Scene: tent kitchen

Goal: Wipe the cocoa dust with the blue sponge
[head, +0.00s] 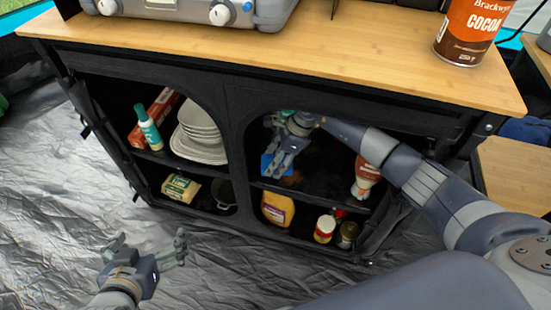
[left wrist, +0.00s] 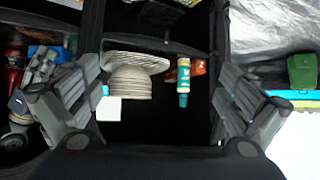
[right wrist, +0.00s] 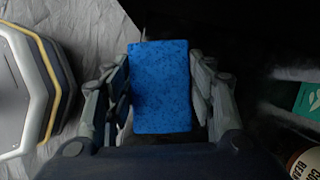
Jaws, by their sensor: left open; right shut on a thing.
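The blue sponge (right wrist: 160,85) is between the fingers of my right gripper (right wrist: 160,100), which is shut on it. In the head view my right gripper (head: 284,158) reaches into the upper right compartment of the black cabinet, with the sponge (head: 267,165) low at the shelf. A brown patch, which looks like the cocoa dust (head: 293,179), shows on the shelf just right of the sponge; the gripper may hide part of it. My left gripper (head: 147,248) is open and empty, over the silver floor in front of the cabinet.
A squeeze bottle (head: 366,178) stands right of my right gripper on the same shelf. Stacked plates (head: 200,135) and a teal bottle (head: 148,128) are in the left compartment. Jars (head: 324,229) stand below. A cocoa tin (head: 468,32) stands on the wooden top (head: 330,60).

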